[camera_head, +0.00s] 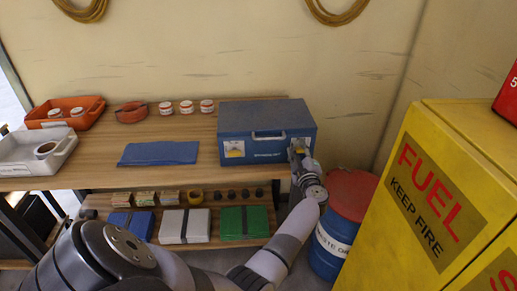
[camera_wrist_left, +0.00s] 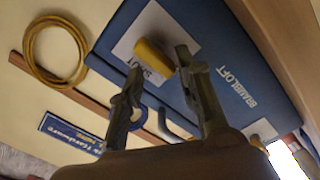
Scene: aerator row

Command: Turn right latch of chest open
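The blue chest (camera_head: 250,120) stands closed at the right end of the wooden table, with a grey carry handle on its front. Its right latch is a yellow tab on a white label; it shows in the left wrist view (camera_wrist_left: 152,56). My left gripper (camera_head: 297,149) is at the chest's front right, partly hiding that latch in the head view. In the left wrist view the gripper (camera_wrist_left: 158,66) has its two fingers apart, with the yellow tab around and just beyond their tips. I cannot tell whether they touch it. My right gripper is out of view.
A blue cloth (camera_head: 158,153) lies left of the chest. White tray (camera_head: 35,150) and orange tray (camera_head: 65,112) are at the left. Boxes stand on the shelf below. A blue drum with red lid (camera_head: 354,192) and a yellow fuel cabinet (camera_head: 440,190) stand close at the right.

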